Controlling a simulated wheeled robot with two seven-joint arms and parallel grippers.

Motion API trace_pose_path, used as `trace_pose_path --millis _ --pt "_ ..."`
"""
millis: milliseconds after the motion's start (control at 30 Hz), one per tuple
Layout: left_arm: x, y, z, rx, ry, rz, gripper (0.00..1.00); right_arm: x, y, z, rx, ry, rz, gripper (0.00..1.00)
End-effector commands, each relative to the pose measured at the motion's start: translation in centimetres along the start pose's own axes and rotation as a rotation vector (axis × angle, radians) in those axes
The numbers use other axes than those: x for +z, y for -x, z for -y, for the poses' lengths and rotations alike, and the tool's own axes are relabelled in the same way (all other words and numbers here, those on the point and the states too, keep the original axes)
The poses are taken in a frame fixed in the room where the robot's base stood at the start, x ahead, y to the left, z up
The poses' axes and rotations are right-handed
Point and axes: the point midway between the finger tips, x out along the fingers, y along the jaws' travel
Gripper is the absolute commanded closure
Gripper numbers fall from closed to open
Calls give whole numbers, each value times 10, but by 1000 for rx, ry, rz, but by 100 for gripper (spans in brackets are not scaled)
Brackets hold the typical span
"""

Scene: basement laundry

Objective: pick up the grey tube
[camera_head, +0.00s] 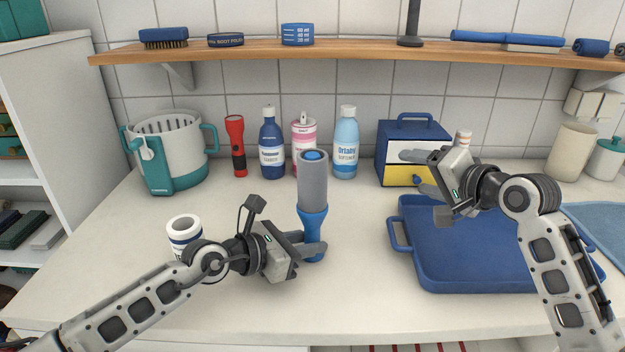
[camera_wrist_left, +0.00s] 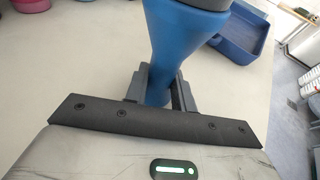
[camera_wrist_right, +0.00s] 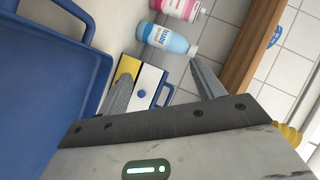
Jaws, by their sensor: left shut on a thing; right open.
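The grey tube (camera_head: 313,182) is upright near the middle of the counter, with a blue end at its top and a blue tapered lower part (camera_head: 312,222). My left gripper (camera_head: 312,246) is shut on the narrow blue lower part, low over the counter. The left wrist view shows this blue part (camera_wrist_left: 165,50) between the two fingers, with a little grey above it. Whether its foot touches the counter is hard to tell. My right gripper (camera_head: 418,172) is open and empty, above the back left of the blue tray, in front of the drawer box.
A blue tray (camera_head: 470,280) lies to the right. A white-and-teal bucket (camera_head: 165,150), red flashlight (camera_head: 236,145), bottles (camera_head: 345,145) and a drawer box (camera_head: 412,135) stand along the back. A white jar (camera_head: 184,228) stands near my left arm. A wooden shelf (camera_head: 350,52) runs above.

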Motion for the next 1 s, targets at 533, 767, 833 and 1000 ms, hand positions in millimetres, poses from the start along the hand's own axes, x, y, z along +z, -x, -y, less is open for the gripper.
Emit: trace_pose_path --millis 533,767,833,1000 --pt "-6 0 1 -3 3 -11 88 69 -34 268 110 620 248 33" --pt "-6 0 1 -3 3 -12 88 80 -13 325 236 837 201 33" --pt "-6 0 1 -3 3 -12 88 82 -6 336 279 885 184 33" --pt "-6 0 1 -3 3 -11 88 104 0 288 493 803 338 33"
